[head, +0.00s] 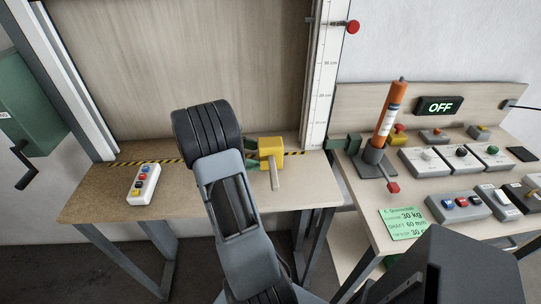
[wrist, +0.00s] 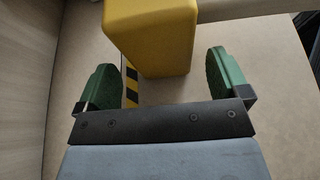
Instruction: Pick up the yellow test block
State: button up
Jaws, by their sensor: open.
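The yellow test block (head: 271,151) stands on the left wooden table near the yellow-black striped line, with a pale bar at its front. In the wrist view the block (wrist: 152,38) is large at the top middle, just beyond the fingertips. My gripper (wrist: 172,72) is open, its two green fingers apart with nothing held between them. In the head view my arm reaches over the table and my gripper (head: 256,157) is at the block's left side, partly hidden by my wrist. I cannot tell whether a finger touches the block.
A white button box (head: 143,184) lies on the left table (head: 100,203). A wooden panel (head: 180,65) rises behind it. A ruler post (head: 319,85) stands to the right. The right table holds an orange cylinder (head: 390,110), several switch boxes and a green note (head: 403,223).

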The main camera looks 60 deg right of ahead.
aim_at(264, 158)
jog(key=shift+x, duration=2.15)
jog(key=shift+a+f, duration=0.15)
jog(key=shift+c, duration=0.3)
jog(key=c, duration=1)
